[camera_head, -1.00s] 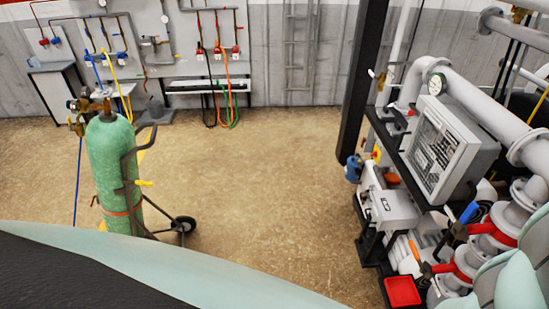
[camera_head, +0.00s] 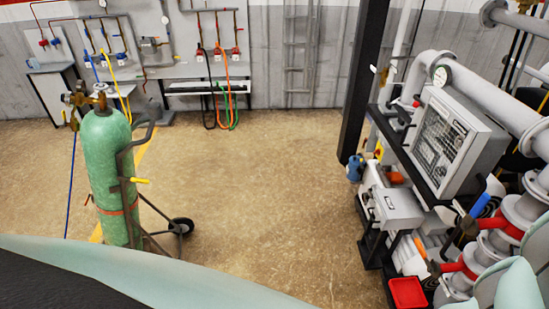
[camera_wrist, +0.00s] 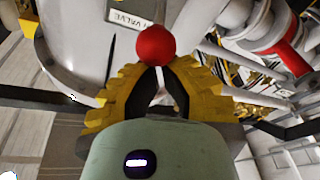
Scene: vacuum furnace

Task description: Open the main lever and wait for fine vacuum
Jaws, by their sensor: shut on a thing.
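In the wrist view, the two yellow ribbed fingers of my gripper (camera_wrist: 161,70) close in around a red ball knob (camera_wrist: 156,44), which I take as the main lever's end. The knob sits at the fingertips, and the fingers hide its lower side. The lever's shaft cannot be made out clearly. Behind it is a pale grey cylindrical body with a label (camera_wrist: 128,18) whose readable part says "VALVE". In the head view, my fingers and the knob are not visible. No readable vacuum value shows; a round gauge (camera_head: 440,75) on the pipe is too small to read.
In the head view, an equipment rack with a grey control cabinet (camera_head: 447,139) stands at right, beside pipes with red valve parts (camera_head: 501,223). A red bin (camera_head: 407,292) is below. A green gas cylinder (camera_head: 106,165) on a cart stands at left. The middle floor is clear.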

